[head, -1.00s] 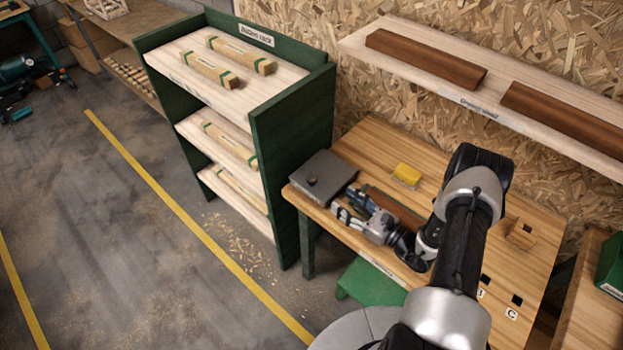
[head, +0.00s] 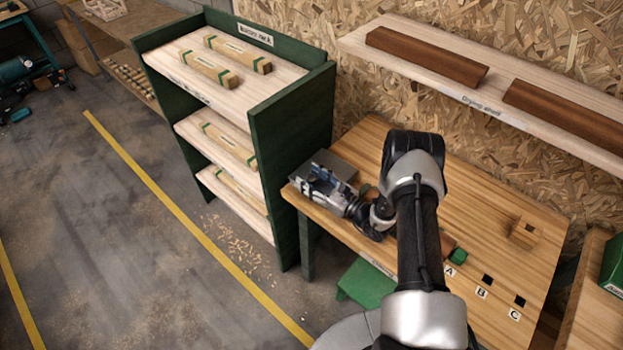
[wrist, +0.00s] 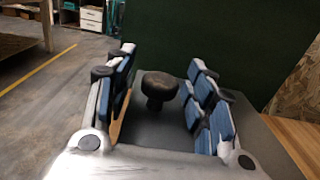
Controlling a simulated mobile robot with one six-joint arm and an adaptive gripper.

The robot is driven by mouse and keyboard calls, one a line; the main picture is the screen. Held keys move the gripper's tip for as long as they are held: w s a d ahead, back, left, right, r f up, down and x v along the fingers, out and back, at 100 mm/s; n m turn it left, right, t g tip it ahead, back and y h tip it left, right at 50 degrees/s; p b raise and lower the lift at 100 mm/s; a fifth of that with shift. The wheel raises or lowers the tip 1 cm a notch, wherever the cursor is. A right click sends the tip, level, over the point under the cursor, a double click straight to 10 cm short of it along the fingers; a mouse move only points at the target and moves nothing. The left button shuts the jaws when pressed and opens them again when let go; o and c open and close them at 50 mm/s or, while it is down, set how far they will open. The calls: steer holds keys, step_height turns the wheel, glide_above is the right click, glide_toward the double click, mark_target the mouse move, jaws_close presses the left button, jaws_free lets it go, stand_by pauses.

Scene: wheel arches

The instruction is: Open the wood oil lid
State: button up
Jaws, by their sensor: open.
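The wood oil box is a grey, flat-lidded box (head: 343,167) at the left end of the workbench, mostly behind my gripper in the head view. In the wrist view its grey lid (wrist: 160,128) carries a dark round knob (wrist: 160,87). My gripper (head: 318,180) is open over the lid. In the wrist view my gripper (wrist: 165,92) has its blue-padded fingers on either side of the knob, with a gap on both sides. I cannot tell whether the fingers touch the lid.
The dark green rack (head: 290,140) stands close beyond the box. The workbench (head: 490,215) holds a wooden block (head: 524,233) and a green-ended piece (head: 458,256) near square holes. A drying shelf (head: 480,92) overhangs the back of the bench.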

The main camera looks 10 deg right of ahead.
jaws_close()
stand_by(0.5)
